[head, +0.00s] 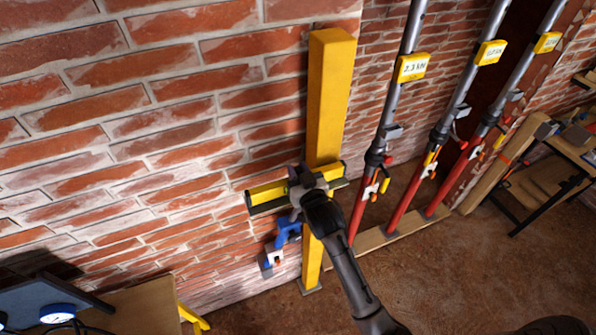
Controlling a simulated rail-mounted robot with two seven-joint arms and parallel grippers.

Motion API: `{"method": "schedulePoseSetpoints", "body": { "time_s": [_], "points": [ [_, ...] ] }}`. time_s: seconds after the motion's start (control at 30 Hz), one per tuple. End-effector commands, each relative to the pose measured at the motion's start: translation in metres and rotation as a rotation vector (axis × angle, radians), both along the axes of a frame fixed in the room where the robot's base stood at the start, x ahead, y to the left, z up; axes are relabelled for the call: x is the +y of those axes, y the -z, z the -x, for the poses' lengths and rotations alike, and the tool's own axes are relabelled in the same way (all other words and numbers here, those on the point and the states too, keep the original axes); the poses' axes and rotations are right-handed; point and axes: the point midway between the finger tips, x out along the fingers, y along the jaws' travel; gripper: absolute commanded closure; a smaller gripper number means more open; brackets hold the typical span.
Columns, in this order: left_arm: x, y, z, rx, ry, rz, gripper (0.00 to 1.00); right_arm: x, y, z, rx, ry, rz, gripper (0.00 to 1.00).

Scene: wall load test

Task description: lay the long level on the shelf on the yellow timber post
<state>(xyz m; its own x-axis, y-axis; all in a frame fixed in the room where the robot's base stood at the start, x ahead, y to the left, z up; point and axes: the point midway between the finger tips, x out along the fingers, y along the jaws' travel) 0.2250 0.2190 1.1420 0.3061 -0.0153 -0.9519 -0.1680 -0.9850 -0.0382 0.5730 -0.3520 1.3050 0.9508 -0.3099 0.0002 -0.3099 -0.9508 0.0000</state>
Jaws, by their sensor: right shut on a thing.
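The yellow timber post (329,105) stands upright against the brick wall, its foot on a small grey plate on the floor. My right gripper (306,181) is shut on the long yellow level (268,193), near its middle. The level lies crosswise in front of the post, sticking out to both sides and slightly higher at its right end. The gripper and wrist hide part of the level and of the post. I cannot tell whether the level touches the post or a shelf under it. My left gripper is not in view.
A blue clamp-like tool (287,232) is beside the post below the level. Red and grey props (410,170) with yellow displays stand on a timber sill to the right. A bench (575,150) is at far right. A gauge (58,313) is at lower left.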

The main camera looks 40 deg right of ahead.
Motion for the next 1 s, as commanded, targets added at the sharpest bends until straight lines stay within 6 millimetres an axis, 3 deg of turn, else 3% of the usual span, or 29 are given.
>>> {"method": "schedulePoseSetpoints", "body": {
  "time_s": [0.7,0.73,1.0],
  "points": [
    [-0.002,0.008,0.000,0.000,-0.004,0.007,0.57,0.000,0.013,0.000,-0.002,0.000,0.001,1.00],
    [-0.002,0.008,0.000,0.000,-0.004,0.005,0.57,0.000,0.012,0.000,-0.002,0.000,0.001,0.73],
    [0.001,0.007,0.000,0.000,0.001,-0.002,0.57,0.000,0.013,0.000,-0.001,0.000,0.000,0.47]
  ]
}}
